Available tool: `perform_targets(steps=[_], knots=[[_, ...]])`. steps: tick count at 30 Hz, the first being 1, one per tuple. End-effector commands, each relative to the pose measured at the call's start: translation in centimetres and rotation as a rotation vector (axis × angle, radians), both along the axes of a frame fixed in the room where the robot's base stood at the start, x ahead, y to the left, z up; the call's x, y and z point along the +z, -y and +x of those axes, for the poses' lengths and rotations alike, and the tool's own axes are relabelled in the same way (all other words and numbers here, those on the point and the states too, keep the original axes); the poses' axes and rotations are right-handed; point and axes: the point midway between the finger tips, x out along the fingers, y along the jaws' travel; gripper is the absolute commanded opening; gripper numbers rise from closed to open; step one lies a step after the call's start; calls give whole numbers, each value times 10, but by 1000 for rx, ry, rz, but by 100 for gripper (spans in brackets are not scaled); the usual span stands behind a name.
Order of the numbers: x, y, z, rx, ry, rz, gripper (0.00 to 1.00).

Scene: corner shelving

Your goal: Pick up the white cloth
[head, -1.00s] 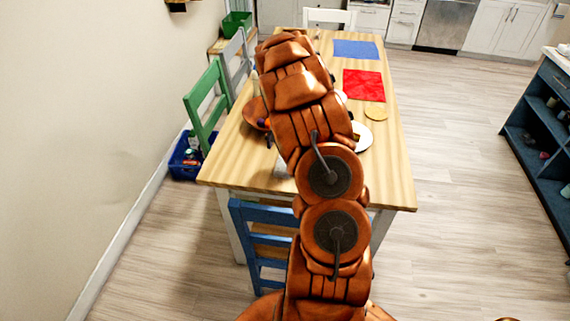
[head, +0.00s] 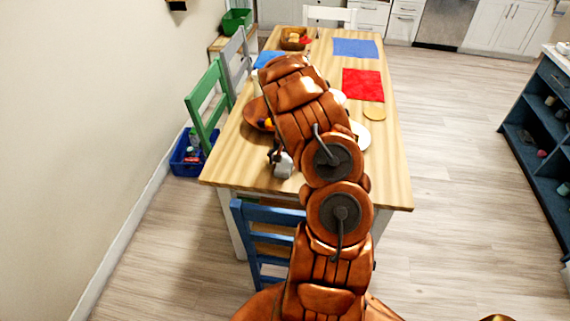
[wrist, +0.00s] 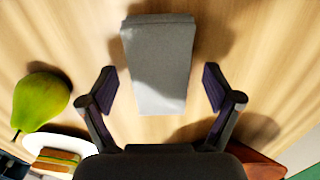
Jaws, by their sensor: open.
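A pale grey-white rectangular thing (wrist: 158,65) lies on the wooden table in the wrist view. It looks like a folded cloth or a block; I cannot tell which. My gripper (wrist: 158,78) is open, with one finger on each side of it and a gap to both. Nothing is held. In the head view a pale grey-white shape (head: 284,166) shows near the table's near edge, beside my arm. My arm hides much of the table's middle there.
A green pear (wrist: 40,98) and a white plate (wrist: 45,142) with a sandwich are left of the gripper in the wrist view. The table (head: 235,172) also holds a red mat (head: 362,85), a blue mat (head: 355,48) and a brown bowl (head: 255,112). Chairs stand along its left.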

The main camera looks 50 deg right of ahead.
Motion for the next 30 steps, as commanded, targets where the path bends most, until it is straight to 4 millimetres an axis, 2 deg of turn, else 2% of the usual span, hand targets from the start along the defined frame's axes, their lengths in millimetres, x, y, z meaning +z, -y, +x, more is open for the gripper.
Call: perform_targets(steps=[2, 20, 30], knots=[[0, 0, 0, 0, 0, 0, 88], [0, 0, 0, 1, -1, 1, 26], [2, 0, 0, 1, -1, -1, 25]])
